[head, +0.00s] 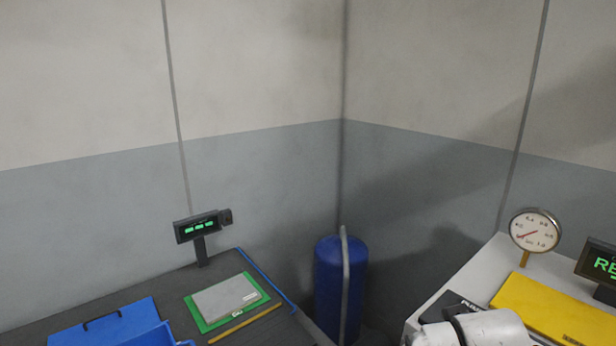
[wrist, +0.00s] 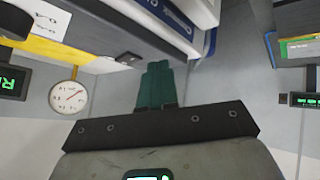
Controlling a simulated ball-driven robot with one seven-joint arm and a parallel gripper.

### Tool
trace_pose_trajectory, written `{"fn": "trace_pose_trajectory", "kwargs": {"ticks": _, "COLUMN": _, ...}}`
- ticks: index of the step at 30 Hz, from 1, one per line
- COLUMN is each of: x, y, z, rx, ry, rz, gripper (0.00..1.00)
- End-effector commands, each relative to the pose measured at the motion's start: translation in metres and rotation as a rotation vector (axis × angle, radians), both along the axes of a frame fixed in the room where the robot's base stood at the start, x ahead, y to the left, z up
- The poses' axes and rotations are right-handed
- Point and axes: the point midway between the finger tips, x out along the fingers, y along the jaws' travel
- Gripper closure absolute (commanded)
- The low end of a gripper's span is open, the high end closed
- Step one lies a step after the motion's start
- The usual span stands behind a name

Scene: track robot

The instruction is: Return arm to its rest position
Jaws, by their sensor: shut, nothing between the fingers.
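My gripper (wrist: 157,88) shows in the wrist view as two green fingers side by side, touching, with nothing between them. They extend from a dark bar with bolts. The wrist picture looks upside down, with the gauge reading and display turned over. In the head view, a white rounded part of my arm (head: 470,330) shows at the lower right, in front of the white bench; my fingers are not visible there. How near the fingers are to the shelf edge above them in the wrist view, I cannot tell.
A white bench (head: 476,273) at right bears a yellow plate (head: 545,308), a round gauge (head: 535,230) and a display (head: 601,263). A dark table at left holds a blue bin (head: 105,325), a green-edged grey slab (head: 226,298) and a display (head: 197,226). A blue cylinder (head: 328,285) stands in the corner between.

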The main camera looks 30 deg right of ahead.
Motion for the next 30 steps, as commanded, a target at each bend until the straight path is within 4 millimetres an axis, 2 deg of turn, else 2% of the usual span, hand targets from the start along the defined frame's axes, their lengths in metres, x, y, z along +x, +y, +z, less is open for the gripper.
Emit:
{"fn": "trace_pose_trajectory", "kwargs": {"ticks": 1, "x": -0.002, "y": 0.022, "z": -0.022, "rx": 0.023, "ry": 0.033, "rz": 0.073, "gripper": 1.0}}
{"fn": "trace_pose_trajectory", "kwargs": {"ticks": 6, "x": -0.017, "y": 0.103, "z": -0.088, "rx": 0.157, "ry": 0.116, "rz": 0.296, "gripper": 1.0}}
{"fn": "trace_pose_trajectory", "kwargs": {"ticks": 9, "x": -0.035, "y": 0.147, "z": -0.118, "rx": 0.246, "ry": 0.161, "rz": 0.394, "gripper": 1.0}}
{"fn": "trace_pose_trajectory", "kwargs": {"ticks": 13, "x": -0.065, "y": 0.2, "z": -0.149, "rx": 0.365, "ry": 0.215, "rz": 0.494, "gripper": 1.0}}
{"fn": "trace_pose_trajectory", "kwargs": {"ticks": 15, "x": -0.086, "y": 0.196, "z": -0.185, "rx": 0.386, "ry": 0.285, "rz": 0.464, "gripper": 1.0}}
{"fn": "trace_pose_trajectory", "kwargs": {"ticks": 18, "x": -0.117, "y": 0.191, "z": -0.218, "rx": 0.411, "ry": 0.386, "rz": 0.424, "gripper": 1.0}}
{"fn": "trace_pose_trajectory", "kwargs": {"ticks": 21, "x": -0.143, "y": 0.188, "z": -0.241, "rx": 0.432, "ry": 0.469, "rz": 0.39, "gripper": 1.0}}
{"fn": "trace_pose_trajectory", "kwargs": {"ticks": 25, "x": -0.164, "y": 0.185, "z": -0.256, "rx": 0.448, "ry": 0.53, "rz": 0.363, "gripper": 1.0}}
{"fn": "trace_pose_trajectory", "kwargs": {"ticks": 30, "x": -0.168, "y": 0.184, "z": -0.257, "rx": 0.451, "ry": 0.544, "rz": 0.357, "gripper": 1.0}}
